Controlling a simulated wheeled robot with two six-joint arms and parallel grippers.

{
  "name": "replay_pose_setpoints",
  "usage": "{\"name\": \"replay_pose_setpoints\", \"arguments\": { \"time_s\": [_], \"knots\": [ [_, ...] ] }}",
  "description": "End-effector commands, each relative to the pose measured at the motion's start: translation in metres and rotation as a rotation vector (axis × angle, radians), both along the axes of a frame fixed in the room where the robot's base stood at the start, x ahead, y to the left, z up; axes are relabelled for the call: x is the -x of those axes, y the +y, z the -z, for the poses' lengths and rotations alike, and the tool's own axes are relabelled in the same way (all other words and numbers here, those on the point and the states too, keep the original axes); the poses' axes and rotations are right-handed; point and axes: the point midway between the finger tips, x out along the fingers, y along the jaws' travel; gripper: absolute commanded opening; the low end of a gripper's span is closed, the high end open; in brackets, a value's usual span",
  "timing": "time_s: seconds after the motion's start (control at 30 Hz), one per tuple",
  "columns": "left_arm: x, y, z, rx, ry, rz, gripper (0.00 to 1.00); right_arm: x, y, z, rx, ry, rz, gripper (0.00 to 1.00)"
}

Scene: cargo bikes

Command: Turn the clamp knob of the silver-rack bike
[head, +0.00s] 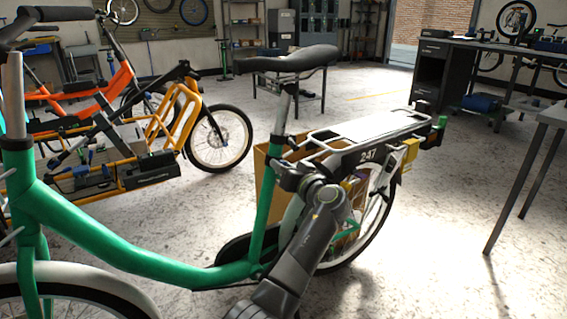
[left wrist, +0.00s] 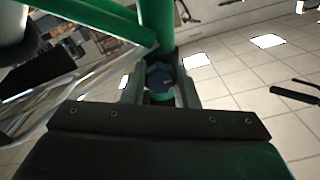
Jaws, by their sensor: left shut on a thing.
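The green bike (head: 130,255) stands across the head view with a silver rack (head: 365,128) behind its black saddle (head: 288,60). The rack carries a dark plate marked 247. My left gripper (head: 283,168) is at the green seat tube, just below the rack's front end. In the left wrist view, the fingers of my left gripper (left wrist: 159,88) are closed on the dark, lobed clamp knob (left wrist: 160,74), with a green tube right behind it. In the head view the knob is hidden by the gripper and wrist. My right gripper is not in view.
An orange cargo bike (head: 165,125) stands behind at the left. A cardboard box (head: 266,180) is just beyond the seat tube. A workbench (head: 555,115) is at the right edge. The floor between the rack and that bench is clear.

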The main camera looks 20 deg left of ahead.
Motion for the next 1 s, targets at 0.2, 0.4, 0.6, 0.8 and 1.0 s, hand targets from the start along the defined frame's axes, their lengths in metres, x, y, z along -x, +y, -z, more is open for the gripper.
{"name": "replay_pose_setpoints", "arguments": {
  "time_s": [0.2, 0.4, 0.6, 0.8, 1.0],
  "knots": [
    [-0.0005, -0.0003, -0.0016, -0.028, 0.032, 0.002, 0.04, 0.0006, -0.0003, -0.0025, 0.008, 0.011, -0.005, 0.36],
    [-0.0006, -0.0003, -0.0012, -0.033, 0.039, 0.002, 0.04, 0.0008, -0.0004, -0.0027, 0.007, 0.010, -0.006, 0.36],
    [-0.0006, -0.0002, -0.0014, -0.032, 0.037, 0.002, 0.04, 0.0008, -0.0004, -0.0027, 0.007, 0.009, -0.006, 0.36],
    [-0.0004, -0.0001, -0.0010, -0.031, 0.038, 0.002, 0.48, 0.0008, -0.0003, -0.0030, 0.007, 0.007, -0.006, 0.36],
    [-0.0002, 0.0001, -0.0005, -0.031, 0.039, 0.000, 0.48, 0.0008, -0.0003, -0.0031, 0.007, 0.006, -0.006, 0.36]
  ]
}}
